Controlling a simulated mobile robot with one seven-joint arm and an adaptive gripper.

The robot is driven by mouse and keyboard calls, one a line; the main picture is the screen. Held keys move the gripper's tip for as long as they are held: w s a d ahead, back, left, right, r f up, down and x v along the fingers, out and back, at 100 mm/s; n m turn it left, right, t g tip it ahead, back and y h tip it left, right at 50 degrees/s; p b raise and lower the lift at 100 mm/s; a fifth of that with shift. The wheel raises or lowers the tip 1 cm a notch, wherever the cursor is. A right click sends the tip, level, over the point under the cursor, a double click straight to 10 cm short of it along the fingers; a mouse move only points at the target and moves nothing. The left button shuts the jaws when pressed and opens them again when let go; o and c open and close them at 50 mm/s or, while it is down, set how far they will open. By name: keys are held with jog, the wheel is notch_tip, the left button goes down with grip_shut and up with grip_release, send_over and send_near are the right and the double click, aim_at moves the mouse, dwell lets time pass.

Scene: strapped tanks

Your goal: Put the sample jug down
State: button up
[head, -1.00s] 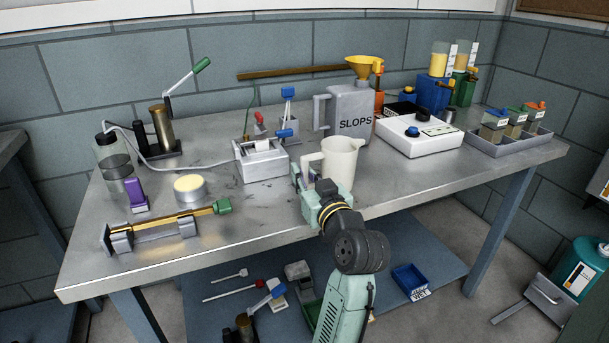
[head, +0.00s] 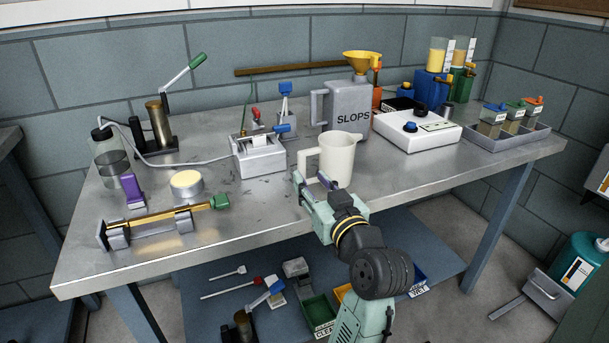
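The sample jug (head: 339,158), a cream-white pouring jug, stands upright near the front edge of the metal bench (head: 238,212). Its spout points right and its handle is on the left. My gripper (head: 312,183) is low in front of the jug, by the handle side. Its fingers are apart, one left of the handle's lower end and one in front of the jug. It looks open, with no clear grip on the handle. The gripper hides part of the jug's base and the bench edge there.
A grey SLOPS can (head: 346,108) with a yellow funnel stands close behind the jug. A white box device (head: 258,157) is to the left, and a white instrument (head: 418,132) to the right. Bare bench lies right of the jug. A lower shelf (head: 435,242) holds small bins.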

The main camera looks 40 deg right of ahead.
jog(key=v, duration=0.6)
